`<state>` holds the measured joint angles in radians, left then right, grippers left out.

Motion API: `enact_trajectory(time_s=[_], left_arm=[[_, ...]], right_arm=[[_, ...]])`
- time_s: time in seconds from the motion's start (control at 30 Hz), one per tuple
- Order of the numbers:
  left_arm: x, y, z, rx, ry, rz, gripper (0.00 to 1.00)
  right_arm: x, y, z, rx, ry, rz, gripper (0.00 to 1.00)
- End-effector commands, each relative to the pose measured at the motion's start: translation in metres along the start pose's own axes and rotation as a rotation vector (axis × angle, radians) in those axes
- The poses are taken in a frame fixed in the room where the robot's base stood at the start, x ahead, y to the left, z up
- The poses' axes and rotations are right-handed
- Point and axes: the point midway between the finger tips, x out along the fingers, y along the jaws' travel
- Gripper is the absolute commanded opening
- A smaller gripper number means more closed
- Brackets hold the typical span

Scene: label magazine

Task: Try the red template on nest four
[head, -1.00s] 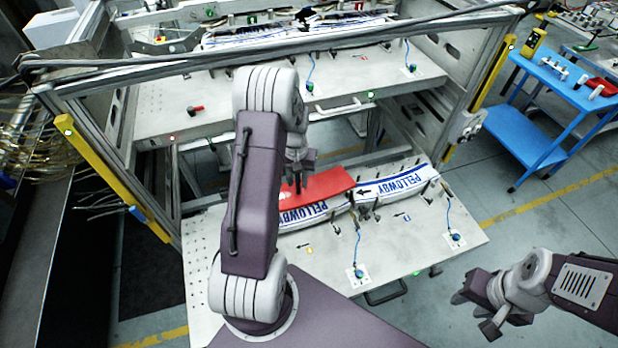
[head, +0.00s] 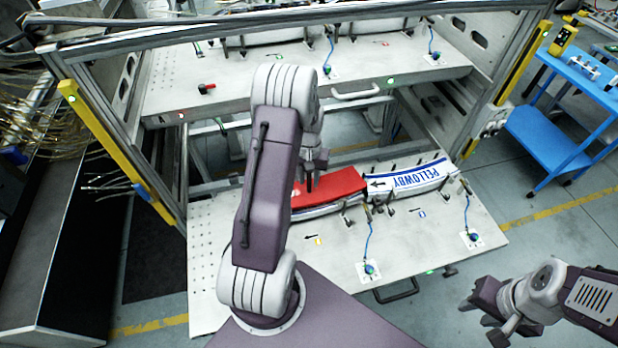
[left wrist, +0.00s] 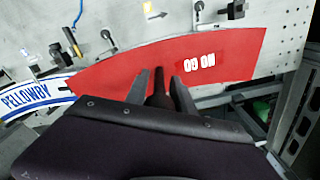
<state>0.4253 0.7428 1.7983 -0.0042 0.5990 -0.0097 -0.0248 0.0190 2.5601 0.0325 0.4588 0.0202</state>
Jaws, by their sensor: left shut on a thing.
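The red template (head: 340,183) is a curved flat plate with white lettering, upside down in the left wrist view (left wrist: 120,66). It lies over the left nest of the lower shelf, covering most of a white label there; only a pale edge shows below it. I cannot tell whether it touches the label. My left gripper (head: 311,182) is shut on the template's dark handle (left wrist: 158,88). The right nest holds a white label (head: 420,178) with blue PELLOWBY lettering, beside the template's right end. My right gripper (head: 484,312) is empty and open at lower right.
The lower shelf (head: 400,240) is pulled out, with clamps, blue-cabled sensors (head: 370,270) and small yellow and blue markers in front of the nests. An upper shelf (head: 240,88) holds more labels. Yellow-edged frame posts (head: 120,155) flank it. A blue cart (head: 545,135) stands right.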

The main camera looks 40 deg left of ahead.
Motion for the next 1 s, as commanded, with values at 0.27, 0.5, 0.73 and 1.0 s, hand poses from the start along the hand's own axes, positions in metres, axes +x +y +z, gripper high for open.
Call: enact_trajectory(time_s=[0.27, 0.5, 0.73, 1.0], left_arm=[[-0.001, 0.0, 0.0, 0.0, 0.001, 0.0, 0.0], [0.004, 0.0, 0.0, 0.0, 0.001, 0.0, 0.0], [0.009, 0.0, 0.0, 0.0, 0.0, 0.0, 0.0], [0.014, 0.0, 0.0, 0.0, 0.0, 0.0, 0.0]], right_arm=[[-0.001, 0.0, 0.0, 0.0, 0.0, 0.0, 0.36], [0.003, 0.0, 0.0, 0.0, 0.0, 0.0, 0.36], [0.005, 0.0, 0.001, 0.0, 0.0, 0.0, 0.36], [0.008, 0.0, 0.001, 0.0, 0.0, 0.0, 0.36]])
